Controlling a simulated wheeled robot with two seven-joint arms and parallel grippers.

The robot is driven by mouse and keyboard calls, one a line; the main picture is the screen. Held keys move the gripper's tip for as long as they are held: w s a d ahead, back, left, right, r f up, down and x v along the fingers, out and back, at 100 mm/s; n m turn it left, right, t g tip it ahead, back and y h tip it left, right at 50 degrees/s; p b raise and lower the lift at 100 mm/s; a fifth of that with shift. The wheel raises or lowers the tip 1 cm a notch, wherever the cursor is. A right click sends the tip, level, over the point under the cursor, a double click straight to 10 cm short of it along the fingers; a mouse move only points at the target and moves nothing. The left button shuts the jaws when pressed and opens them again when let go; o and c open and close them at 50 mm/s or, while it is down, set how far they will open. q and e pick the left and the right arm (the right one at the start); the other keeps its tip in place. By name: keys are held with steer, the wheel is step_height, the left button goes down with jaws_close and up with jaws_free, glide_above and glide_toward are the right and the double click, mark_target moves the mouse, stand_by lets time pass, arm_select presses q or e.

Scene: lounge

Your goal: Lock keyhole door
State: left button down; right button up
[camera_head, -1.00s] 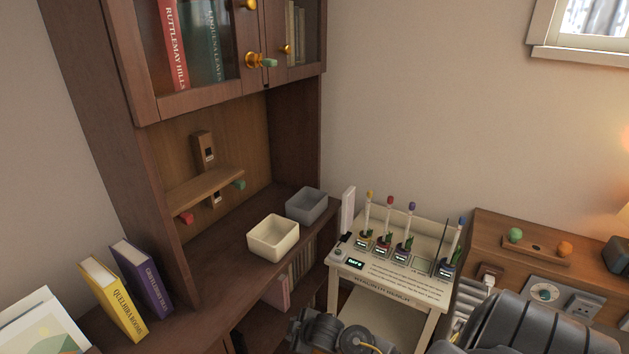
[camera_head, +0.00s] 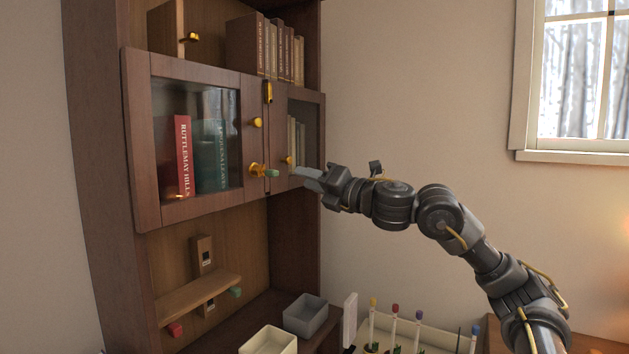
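The glass-fronted cabinet doors (camera_head: 258,211) are closed at upper left. A gold keyhole fitting (camera_head: 256,170) sits on the left door near its right edge, with a green-ended key (camera_head: 272,174) sticking out of it. My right gripper (camera_head: 303,174) comes in from the right, its tips pointing left at the key's height. A small gap shows between the tips and the key. The tips are just below the right door's gold knob (camera_head: 289,160); whether they touch it is unclear. The finger spacing is too small to tell. My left gripper is out of view.
A gold knob (camera_head: 257,123) and a gold latch (camera_head: 268,92) are above the keyhole. Below are a small shelf (camera_head: 200,297), a grey box (camera_head: 305,316) and a cream box (camera_head: 268,342).

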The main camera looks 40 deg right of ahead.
mark_target(276, 174)
steer(key=shift+a+p+x, duration=0.2)
steer(key=shift+p+x, duration=0.85)
steer(key=shift+x, duration=1.25)
steer(key=m+p, duration=0.4)
steer(key=m, duration=0.1)
steer(key=m+g+h+p, duration=0.1)
steer(key=m+p, duration=0.4)
steer(key=shift+s+a+r, duration=0.1)
steer(key=shift+a+r, duration=0.05)
steer(key=shift+r, duration=0.05)
steer(key=shift+w+a+f+p, duration=0.1)
steer(key=shift+w+p, duration=0.15)
steer(key=shift+p, duration=0.05)
steer(key=shift+w+a+f+p, duration=0.1)
steer(key=shift+w+a+p, duration=0.15)
steer(key=shift+w, duration=0.65)
steer(key=shift+w+a+r+p, duration=0.1)
steer(key=shift+w+a+p, duration=0.15)
steer(key=shift+w, duration=0.6)
steer(key=shift+w+a+f+p, duration=0.15)
steer(key=shift+w+a, duration=0.15)
steer(key=shift+w, duration=0.6)
steer(key=shift+c, duration=0.2)
